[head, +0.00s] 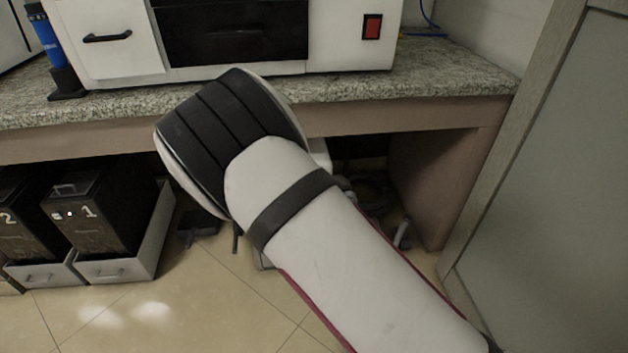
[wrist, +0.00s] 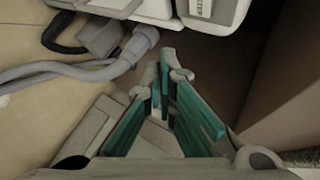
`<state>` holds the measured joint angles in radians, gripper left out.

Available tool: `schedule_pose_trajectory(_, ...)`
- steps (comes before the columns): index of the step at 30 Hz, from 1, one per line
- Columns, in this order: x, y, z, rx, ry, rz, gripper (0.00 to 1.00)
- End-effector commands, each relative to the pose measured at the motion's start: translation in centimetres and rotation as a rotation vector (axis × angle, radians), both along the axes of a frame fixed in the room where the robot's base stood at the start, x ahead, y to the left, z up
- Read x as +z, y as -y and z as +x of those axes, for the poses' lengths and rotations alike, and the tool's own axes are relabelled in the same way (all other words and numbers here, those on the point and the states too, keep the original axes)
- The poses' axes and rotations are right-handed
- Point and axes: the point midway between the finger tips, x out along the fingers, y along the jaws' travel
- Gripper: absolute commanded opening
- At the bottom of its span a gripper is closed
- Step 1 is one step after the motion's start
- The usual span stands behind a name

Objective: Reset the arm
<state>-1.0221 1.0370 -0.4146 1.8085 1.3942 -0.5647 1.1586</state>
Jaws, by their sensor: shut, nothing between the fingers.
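My gripper (wrist: 166,92) shows in the wrist view with its teal-padded fingers together at the tips. It is shut and holds nothing. It points toward the floor area under the counter, near grey cables (wrist: 88,68) and white equipment (wrist: 212,14). In the head view my white and black arm reaches up from the lower right across the middle and hides the gripper.
A granite counter (head: 440,72) crosses the head view and bears a white machine (head: 345,35) with a red switch. Black bins (head: 105,215) in grey trays stand under it at left. A grey cabinet door (head: 560,170) is at right. Floor (head: 130,310) is clear at lower left.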

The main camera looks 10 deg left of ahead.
Motion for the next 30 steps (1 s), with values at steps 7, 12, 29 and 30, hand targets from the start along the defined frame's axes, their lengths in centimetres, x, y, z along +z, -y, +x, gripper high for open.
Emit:
schedule_pose_trajectory(7, 0.0, 0.0, 0.0, 0.0, 0.0, 0.0, 0.0)
schedule_pose_trajectory(12, 0.0, 0.0, 0.0, 0.0, 0.0, 0.0, 0.0)
schedule_pose_trajectory(29, 5.0, 0.3, 0.2, 0.149, -0.164, 0.067, 0.0)
schedule_pose_trajectory(30, 6.1, 0.4, 0.0, 0.191, -0.198, 0.077, 0.0)
